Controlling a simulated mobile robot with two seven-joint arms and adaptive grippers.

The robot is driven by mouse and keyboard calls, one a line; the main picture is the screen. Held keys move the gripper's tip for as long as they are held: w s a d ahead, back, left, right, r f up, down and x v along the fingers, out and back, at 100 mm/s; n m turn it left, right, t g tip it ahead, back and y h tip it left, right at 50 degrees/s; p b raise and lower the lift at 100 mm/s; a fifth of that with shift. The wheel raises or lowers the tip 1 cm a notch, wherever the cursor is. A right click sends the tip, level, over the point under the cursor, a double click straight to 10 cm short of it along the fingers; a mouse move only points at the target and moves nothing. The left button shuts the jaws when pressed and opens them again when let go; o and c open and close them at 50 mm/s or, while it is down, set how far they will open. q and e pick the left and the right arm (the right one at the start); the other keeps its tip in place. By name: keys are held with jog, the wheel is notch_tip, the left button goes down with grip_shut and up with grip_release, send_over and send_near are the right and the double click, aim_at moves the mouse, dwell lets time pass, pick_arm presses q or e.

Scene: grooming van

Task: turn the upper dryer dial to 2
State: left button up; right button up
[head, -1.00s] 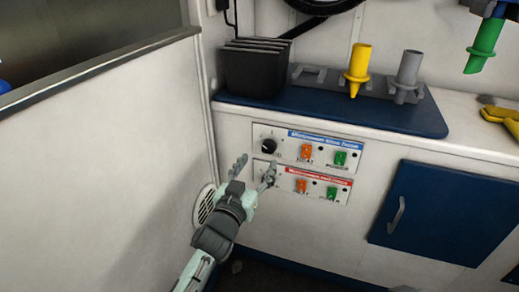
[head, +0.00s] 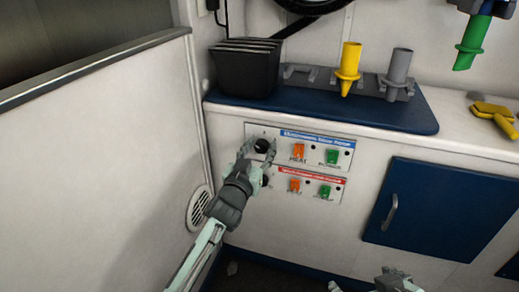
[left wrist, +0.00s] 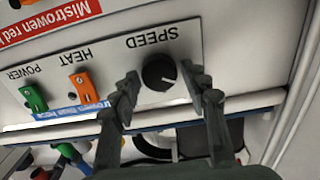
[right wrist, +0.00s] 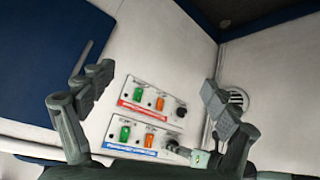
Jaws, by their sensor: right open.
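The upper dryer dial (head: 262,146) is a round black knob at the left end of the blue-labelled upper panel (head: 317,149). In the left wrist view, upside down, the black dial (left wrist: 159,73) sits under the word SPEED with a pale pointer mark; which number it points at is not legible. My left gripper (head: 257,152) is open, its fingers on either side of the dial; in the left wrist view the fingertips (left wrist: 160,85) straddle it, with a gap at the right finger. My right gripper (right wrist: 155,90) is open and empty, low in the head view (head: 388,279).
The red-labelled lower panel (head: 311,185) is just below, its dial partly hidden by my left gripper. Orange HEAT (head: 298,151) and green POWER (head: 332,156) switches are to the right. A blue cabinet door (head: 430,210) and the left wall (head: 100,160) flank the panels.

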pick_arm(q)
jog(key=c, duration=0.8)
jog(key=shift+o, duration=0.2)
pick_arm(e)
jog(key=shift+d, duration=0.1)
pick_arm(q)
jog(key=m+p, duration=0.2)
jog(key=m, duration=0.4)
jog(key=shift+d+m, duration=0.1)
jog(key=shift+m, duration=0.2)
jog(key=shift+s+m, duration=0.1)
jog(key=shift+m, duration=0.8)
jog(key=shift+f+m, duration=0.15)
jog(key=shift+m, duration=1.45)
pick_arm(e)
jog(key=s+d+f+g+h, duration=0.1)
jog(key=s+d+f+g, duration=0.1)
jog(key=s+d, duration=0.1)
jog(key=s+d+f+m+g+h, duration=0.1)
jog(key=s+d+f+g, duration=0.1)
jog(key=s, duration=0.3)
jog(key=shift+s+d+g, duration=0.3)
jog(key=shift+d+g, duration=0.3)
jog(key=shift+d, duration=0.3)
jog(key=shift+f, duration=0.1)
pick_arm(q)
jog(key=o, duration=1.1)
jog(key=shift+o, duration=0.2)
